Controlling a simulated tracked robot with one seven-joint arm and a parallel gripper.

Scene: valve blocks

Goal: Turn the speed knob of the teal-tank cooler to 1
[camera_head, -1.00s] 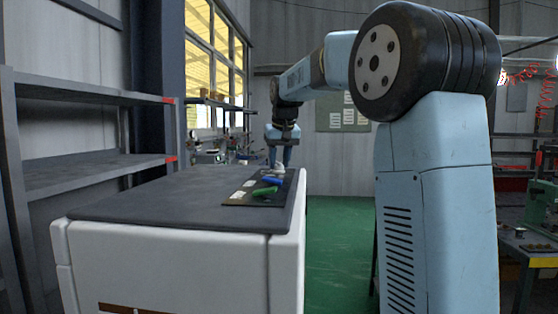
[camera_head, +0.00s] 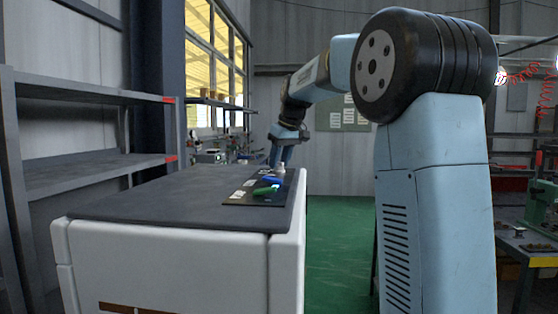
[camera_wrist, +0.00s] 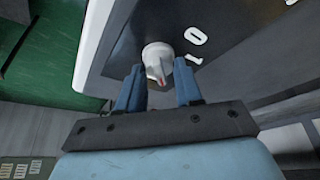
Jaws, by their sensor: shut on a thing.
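The white round knob (camera_wrist: 158,58) sits on a dark panel in the wrist view, its red pointer mark facing down toward my gripper. In the head view my gripper (camera_head: 279,160) reaches down, tilted, to the white knob (camera_head: 280,169) at the far end of the panel (camera_head: 237,199). The fingers partly hide the knob. No teal tank shows in any view.
The panel lies on the dark top of a white cabinet (camera_head: 180,255). A blue handle (camera_head: 271,181) and a green handle (camera_head: 264,190) sit nearer than the knob. Grey shelves (camera_head: 90,95) stand at left. Green floor (camera_head: 340,240) is clear right of the cabinet.

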